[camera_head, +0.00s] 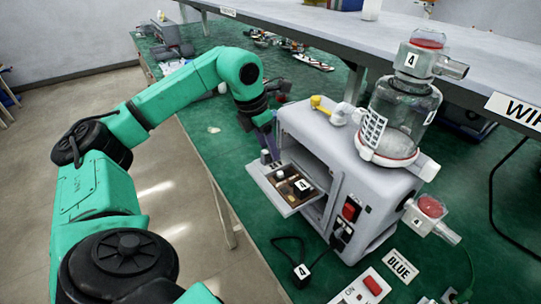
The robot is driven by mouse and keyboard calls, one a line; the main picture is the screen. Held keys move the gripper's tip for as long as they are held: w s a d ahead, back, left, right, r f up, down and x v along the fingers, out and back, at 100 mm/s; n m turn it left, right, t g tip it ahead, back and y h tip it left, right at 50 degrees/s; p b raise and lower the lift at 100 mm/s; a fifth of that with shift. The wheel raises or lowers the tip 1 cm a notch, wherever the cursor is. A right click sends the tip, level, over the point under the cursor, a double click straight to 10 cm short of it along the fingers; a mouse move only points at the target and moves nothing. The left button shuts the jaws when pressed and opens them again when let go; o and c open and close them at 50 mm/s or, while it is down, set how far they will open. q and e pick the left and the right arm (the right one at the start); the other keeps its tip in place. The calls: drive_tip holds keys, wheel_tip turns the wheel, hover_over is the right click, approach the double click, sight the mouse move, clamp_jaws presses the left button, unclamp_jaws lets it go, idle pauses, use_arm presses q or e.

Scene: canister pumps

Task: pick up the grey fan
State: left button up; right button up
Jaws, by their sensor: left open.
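My left gripper (268,146) hangs fingers-down at the left side of a grey pump machine (360,221), just behind its open drawer (302,199). The fingers are small and partly dark, and I see nothing clearly held between them. The drawer holds a brown block with a label "4" and small white and dark parts. I cannot make out for certain which thing is the grey fan; it may be hidden or too small to tell. My right gripper is not in view.
A clear canister (399,120) with a red-ringed base stands on the machine. A red-capped grey fitting (430,207) is at its right. A black cable with a "4" tag (301,271) and a switch box (362,289) lie in front. A raised shelf (330,25) runs behind.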

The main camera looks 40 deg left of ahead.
use_arm(q)
drive_tip(key=shift+x, duration=0.95)
clamp_jaws()
drive_tip(key=shift+w+r, duration=0.1)
drive_tip(key=shift+r, duration=0.05)
